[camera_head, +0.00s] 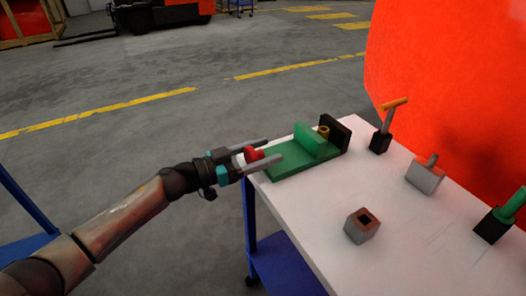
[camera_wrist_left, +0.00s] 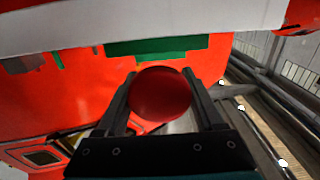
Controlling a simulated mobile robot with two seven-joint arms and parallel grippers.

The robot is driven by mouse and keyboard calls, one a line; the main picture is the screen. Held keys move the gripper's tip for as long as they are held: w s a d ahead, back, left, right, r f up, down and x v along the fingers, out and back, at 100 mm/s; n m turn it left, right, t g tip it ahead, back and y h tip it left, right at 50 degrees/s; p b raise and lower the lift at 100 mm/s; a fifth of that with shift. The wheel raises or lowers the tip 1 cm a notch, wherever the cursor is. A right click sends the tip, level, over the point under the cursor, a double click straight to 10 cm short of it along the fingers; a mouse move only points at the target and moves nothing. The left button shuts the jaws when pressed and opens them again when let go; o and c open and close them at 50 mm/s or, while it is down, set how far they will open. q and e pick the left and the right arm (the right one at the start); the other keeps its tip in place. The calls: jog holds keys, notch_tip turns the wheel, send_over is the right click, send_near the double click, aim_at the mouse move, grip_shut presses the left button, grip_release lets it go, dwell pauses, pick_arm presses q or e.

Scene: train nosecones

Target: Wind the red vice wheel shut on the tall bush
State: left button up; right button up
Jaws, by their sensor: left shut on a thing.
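The red vice wheel (camera_head: 253,154) is at the near left end of the green vice (camera_head: 291,168), at the table's left edge. My left gripper (camera_head: 273,149) reaches in from the left, one finger on each side of the wheel, and is shut on it. In the left wrist view the red wheel (camera_wrist_left: 160,94) sits between the two dark fingers (camera_wrist_left: 162,100). The brass-coloured tall bush (camera_head: 323,131) stands between the upright green jaw (camera_head: 309,141) and the dark end jaw (camera_head: 335,133). Its lower part is hidden by the green jaw, so I cannot tell whether they touch. My right gripper is out of view.
A large orange panel (camera_head: 450,80) rises behind the table.

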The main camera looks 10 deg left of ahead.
pick_arm(q)
jog(key=shift+s+m+p, duration=0.1)
jog(key=shift+m+p, duration=0.8)
jog(key=shift+m, duration=0.6)
jog(key=shift+d+m+p, duration=0.1)
jog(key=shift+m+p, duration=0.2)
jog(key=shift+m, duration=0.7)
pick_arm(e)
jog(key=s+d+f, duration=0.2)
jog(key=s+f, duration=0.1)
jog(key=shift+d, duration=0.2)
pick_arm(q)
jog(key=shift+f+m, duration=0.1)
jog(key=shift+m, duration=0.8)
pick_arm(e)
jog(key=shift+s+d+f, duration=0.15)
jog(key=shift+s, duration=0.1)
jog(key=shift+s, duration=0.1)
pick_arm(q)
jog(key=o, duration=1.3)
